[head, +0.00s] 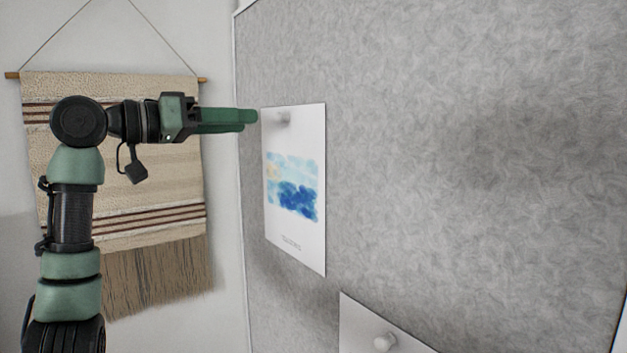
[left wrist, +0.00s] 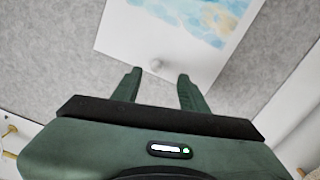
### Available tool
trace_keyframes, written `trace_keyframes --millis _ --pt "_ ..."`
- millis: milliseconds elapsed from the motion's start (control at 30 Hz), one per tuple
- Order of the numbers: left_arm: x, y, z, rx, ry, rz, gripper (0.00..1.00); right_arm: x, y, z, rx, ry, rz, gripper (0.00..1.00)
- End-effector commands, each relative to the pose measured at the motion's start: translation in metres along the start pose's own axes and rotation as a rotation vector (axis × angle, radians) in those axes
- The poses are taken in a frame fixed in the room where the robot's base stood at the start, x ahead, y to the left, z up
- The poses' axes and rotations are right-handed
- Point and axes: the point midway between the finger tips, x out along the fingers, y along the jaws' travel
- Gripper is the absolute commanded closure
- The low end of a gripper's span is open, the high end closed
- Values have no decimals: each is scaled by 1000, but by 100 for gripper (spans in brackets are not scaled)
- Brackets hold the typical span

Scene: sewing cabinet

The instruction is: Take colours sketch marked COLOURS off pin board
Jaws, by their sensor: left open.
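A white sheet with a blue and yellow watercolour patch (head: 294,190) hangs on the grey pin board (head: 470,140), with small blurred lettering below the patch. A pale round pin (head: 283,117) sits near its top edge. The sheet also shows in the left wrist view (left wrist: 185,40), with the pin (left wrist: 156,64) just ahead of the fingers. My left gripper (head: 252,118) is at the sheet's upper left, level with the pin. In the left wrist view its two fingers (left wrist: 158,80) are apart with nothing between them. My right gripper is in neither view.
A second white sheet (head: 355,325) with a pale pin (head: 385,342) is lower on the board, mostly cut off by the frame. A woven hanging (head: 150,200) with fringe is on the wall at left, behind my arm. The board right of the sheet is bare.

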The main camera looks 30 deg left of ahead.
Motion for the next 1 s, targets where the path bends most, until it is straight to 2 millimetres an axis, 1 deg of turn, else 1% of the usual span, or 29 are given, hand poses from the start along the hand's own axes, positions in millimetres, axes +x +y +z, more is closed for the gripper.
trace_keyframes --millis 67,167,300,400,500,600,733,867,900,967,1000 --pt "7 1 -2 0 -1 1 57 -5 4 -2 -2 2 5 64" --pt "19 2 -3 0 -2 2 57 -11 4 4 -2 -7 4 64" --pt "30 2 -3 1 -2 1 57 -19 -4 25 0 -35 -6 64" --pt "43 4 -6 0 -2 2 57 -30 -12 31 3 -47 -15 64" --pt "59 5 -8 -1 -3 2 57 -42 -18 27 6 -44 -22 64" --pt "72 4 -6 -1 -2 2 57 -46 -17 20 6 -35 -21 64" --pt "76 3 -4 1 0 0 57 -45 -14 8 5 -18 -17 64" --pt "76 3 -3 1 0 0 57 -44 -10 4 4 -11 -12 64" --pt "76 3 -3 1 0 0 68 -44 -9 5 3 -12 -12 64" --pt "76 3 -3 1 0 0 84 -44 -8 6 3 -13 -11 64" --pt "76 3 -3 1 0 0 96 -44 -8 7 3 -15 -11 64"
